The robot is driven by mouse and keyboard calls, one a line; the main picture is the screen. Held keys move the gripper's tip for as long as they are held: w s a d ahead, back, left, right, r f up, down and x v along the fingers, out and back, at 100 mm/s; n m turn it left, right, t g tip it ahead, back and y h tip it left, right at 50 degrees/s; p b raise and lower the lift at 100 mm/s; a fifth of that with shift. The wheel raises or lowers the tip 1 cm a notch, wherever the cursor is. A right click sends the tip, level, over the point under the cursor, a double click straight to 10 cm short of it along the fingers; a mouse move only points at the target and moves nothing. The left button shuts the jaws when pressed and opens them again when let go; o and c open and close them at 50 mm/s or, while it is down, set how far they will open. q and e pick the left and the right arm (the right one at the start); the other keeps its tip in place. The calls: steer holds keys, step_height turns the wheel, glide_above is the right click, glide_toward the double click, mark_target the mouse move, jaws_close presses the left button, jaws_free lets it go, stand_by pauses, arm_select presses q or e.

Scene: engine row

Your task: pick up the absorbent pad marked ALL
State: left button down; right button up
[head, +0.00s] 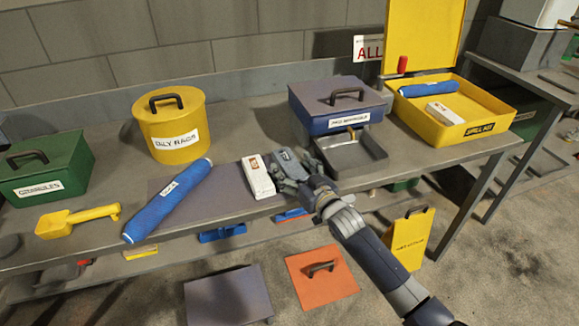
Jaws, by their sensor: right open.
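A white block-shaped pad (258,177) lies on the grey bench, with a small reddish mark too small to read. My right gripper (284,164) is open just to its right, low over the bench; I cannot tell whether they touch. A similar white pad (445,113) lies in the yellow spill kit tray (477,130). A white sign (367,48) with red letters ALL shows at the wall, partly cut off by the yellow lid. My left gripper is not in view.
A blue roll (168,200), yellow scoop (78,220), yellow oily rags can (170,125) and green granules box (45,168) stand left. A blue-grey box (338,105) and metal tray (350,155) are behind and right of my gripper. An orange lid (322,277) lies below.

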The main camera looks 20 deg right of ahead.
steer(key=c, duration=1.2)
